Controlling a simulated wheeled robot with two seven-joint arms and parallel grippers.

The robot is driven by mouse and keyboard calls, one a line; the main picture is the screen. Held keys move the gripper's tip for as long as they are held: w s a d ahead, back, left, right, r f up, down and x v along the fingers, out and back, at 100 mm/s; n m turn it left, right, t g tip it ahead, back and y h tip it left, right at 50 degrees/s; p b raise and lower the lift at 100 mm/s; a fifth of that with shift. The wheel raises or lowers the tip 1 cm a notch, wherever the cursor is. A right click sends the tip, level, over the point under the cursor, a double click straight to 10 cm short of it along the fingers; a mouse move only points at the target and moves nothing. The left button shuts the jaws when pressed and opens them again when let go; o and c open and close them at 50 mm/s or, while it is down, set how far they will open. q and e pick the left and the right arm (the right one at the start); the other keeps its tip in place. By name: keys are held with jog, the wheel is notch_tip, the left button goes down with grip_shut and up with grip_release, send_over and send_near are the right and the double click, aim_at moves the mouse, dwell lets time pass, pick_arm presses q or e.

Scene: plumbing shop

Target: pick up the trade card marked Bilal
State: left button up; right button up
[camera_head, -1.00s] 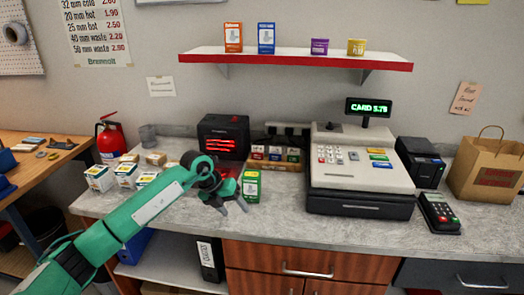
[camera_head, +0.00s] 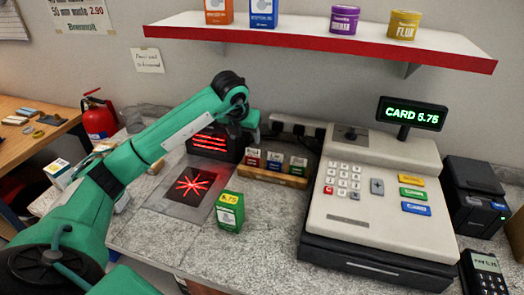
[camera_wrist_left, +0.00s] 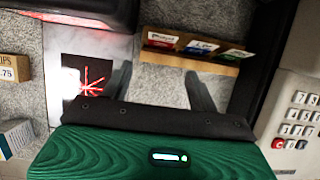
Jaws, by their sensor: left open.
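A wooden rack (camera_head: 272,177) on the counter holds three small trade cards: one red (camera_head: 252,158), one blue (camera_head: 275,161) and one green (camera_head: 298,165). The left wrist view shows the rack (camera_wrist_left: 190,59) with the red (camera_wrist_left: 161,40), blue (camera_wrist_left: 201,47) and green (camera_wrist_left: 235,54) cards. Their names are too small to read surely, so I cannot tell which is marked Bilal. My left gripper (camera_head: 252,120) is raised above the counter, near the rack. In the left wrist view its fingers (camera_wrist_left: 161,82) are apart and empty, with the rack beyond them. My right gripper is not in view.
A black scanner (camera_head: 212,142) with a red-lit plate (camera_head: 190,187) stands left of the rack. A green box (camera_head: 230,210) stands in front. The cash register (camera_head: 365,200) is close on the right. A shelf (camera_head: 320,40) hangs above.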

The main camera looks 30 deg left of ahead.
aim_at(252, 159)
pick_arm(q)
jog(key=p+x, duration=0.2)
jog(key=x, duration=0.5)
jog(key=shift+w+f, duration=0.15)
jog(key=shift+f, duration=0.2)
jog(key=shift+w+f, duration=0.1)
jog(key=shift+f, duration=0.1)
jog(key=shift+f+p, duration=0.15)
jog(key=shift+p, duration=0.2)
jog(key=p+x, duration=0.2)
jog(key=x, duration=0.2)
jog(key=shift+f, duration=0.1)
jog(key=shift+w+f, duration=0.15)
jog(key=shift+f, duration=0.1)
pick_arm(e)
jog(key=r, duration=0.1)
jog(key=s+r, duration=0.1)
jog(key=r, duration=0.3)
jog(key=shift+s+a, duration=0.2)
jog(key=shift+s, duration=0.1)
pick_arm(q)
jog(key=shift+c, duration=0.4)
jog(key=c, duration=0.6)
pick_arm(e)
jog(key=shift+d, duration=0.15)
